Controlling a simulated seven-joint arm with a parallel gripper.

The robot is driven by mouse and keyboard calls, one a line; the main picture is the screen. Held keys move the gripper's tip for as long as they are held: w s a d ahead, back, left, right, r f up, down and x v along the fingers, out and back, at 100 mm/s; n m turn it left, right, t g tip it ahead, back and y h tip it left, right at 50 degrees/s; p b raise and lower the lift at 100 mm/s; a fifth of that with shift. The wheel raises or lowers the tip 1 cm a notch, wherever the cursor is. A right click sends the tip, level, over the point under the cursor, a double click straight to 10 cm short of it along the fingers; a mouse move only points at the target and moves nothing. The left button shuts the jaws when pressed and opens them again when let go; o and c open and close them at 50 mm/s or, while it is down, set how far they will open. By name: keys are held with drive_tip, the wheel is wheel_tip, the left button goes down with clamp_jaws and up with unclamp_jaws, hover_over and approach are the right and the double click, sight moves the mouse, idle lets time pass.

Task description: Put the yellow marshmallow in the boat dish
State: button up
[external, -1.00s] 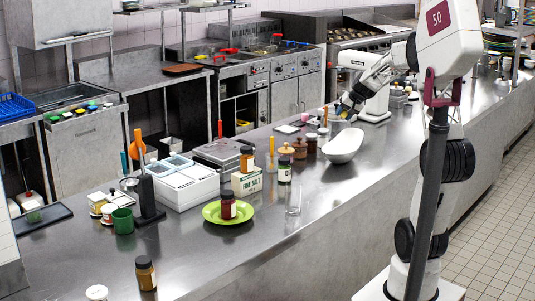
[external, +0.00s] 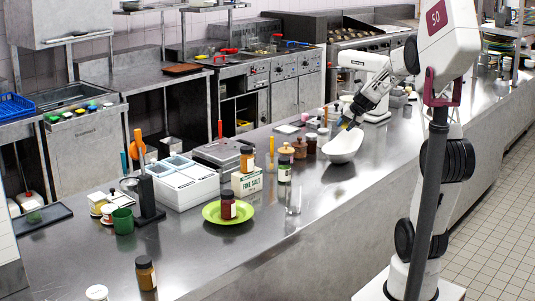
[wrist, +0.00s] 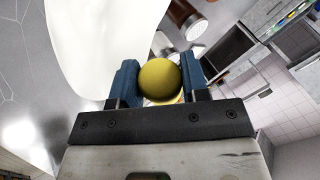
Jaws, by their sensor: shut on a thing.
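The yellow marshmallow (wrist: 159,79) is held between the two blue fingers of my gripper (wrist: 158,84) in the wrist view. The white boat dish (external: 343,146) stands on the steel counter in the external view. It also fills the upper left of the wrist view (wrist: 95,35). In the external view my gripper (external: 346,123) is over the far end of the dish, close to its rim. The marshmallow is too small to make out clearly there. The inside of the dish is only partly visible.
Several jars (external: 311,143) and wooden pots stand just left of the dish. A white mixer (external: 378,90) stands behind my gripper. A clear glass (external: 293,200) and a green plate (external: 211,212) are nearer the camera. The counter right of the glass is clear.

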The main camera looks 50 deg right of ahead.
drive_tip(key=shift+f, duration=0.15)
drive_tip(key=shift+f, duration=5.25)
drive_tip(key=o, duration=0.7)
drive_tip(key=shift+r, duration=3.5)
